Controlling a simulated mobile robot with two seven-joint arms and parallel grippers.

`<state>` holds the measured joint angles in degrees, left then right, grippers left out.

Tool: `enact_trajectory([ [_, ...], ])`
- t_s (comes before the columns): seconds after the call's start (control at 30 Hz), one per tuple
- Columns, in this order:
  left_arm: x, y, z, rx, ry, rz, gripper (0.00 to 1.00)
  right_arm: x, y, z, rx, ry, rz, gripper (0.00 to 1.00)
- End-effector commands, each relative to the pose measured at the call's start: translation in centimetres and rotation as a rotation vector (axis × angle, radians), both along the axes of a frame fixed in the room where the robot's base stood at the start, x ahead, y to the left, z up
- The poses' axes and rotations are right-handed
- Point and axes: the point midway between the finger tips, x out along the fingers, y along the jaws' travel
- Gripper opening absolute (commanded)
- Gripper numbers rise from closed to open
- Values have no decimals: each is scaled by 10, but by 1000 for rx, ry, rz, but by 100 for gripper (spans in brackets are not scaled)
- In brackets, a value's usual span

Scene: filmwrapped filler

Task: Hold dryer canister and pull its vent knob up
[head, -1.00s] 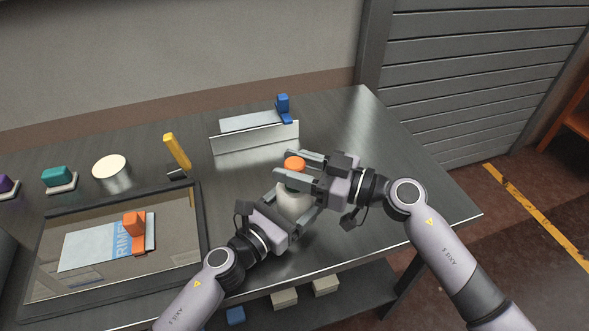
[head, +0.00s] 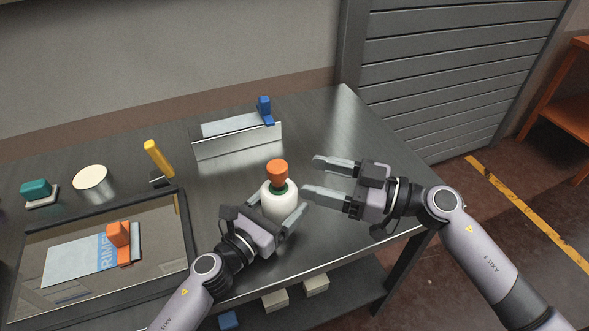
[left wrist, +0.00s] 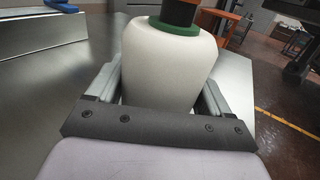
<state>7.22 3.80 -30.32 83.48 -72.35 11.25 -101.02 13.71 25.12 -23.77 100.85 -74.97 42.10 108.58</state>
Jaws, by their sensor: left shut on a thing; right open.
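The dryer canister (head: 281,201) is a white rounded body with a green collar, standing upright on the metal bench. Its orange vent knob (head: 277,171) sits on top, with a dark stem showing below it in the left wrist view. My left gripper (head: 279,213) is shut on the canister body, low down; the white body (left wrist: 168,68) fills the space between its fingers in the left wrist view. My right gripper (head: 312,178) is open and empty to the right of the knob, its fingers pointing left and apart from the knob.
A black-framed tray (head: 190,235) with a printed sheet and an orange-handled tool lies at left. A yellow handle (head: 159,158), a cream disc-topped item (head: 90,178), a teal block (head: 36,189) and a metal angle piece (head: 238,140) with a blue clamp stand behind. The bench's right side is clear.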

Motion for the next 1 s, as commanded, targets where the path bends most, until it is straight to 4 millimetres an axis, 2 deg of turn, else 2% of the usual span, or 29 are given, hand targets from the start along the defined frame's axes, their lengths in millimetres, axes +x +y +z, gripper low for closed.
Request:
enact_trajectory([
  [0.1,-1,0,-2,0,4,-1,29,-8,-18,-1,-2,1,-1,64],
  [0.23,-1,0,-2,0,4,-1,29,-13,-30,0,0,0,0,64],
  [0.7,-1,-1,-1,-2,4,-3,29,-15,-35,1,1,-2,1,64],
  [0.73,-1,-1,-1,-2,4,-3,87,-15,-35,1,1,-2,0,64],
  [0.77,-1,-1,-1,-2,4,-3,96,-15,-35,1,1,-2,0,64],
  [0.8,-1,-1,-1,-2,3,-2,100,-15,-35,1,1,-2,0,64],
  [1.0,-1,-1,0,-2,1,-2,100,-15,-35,1,1,-2,0,64],
])
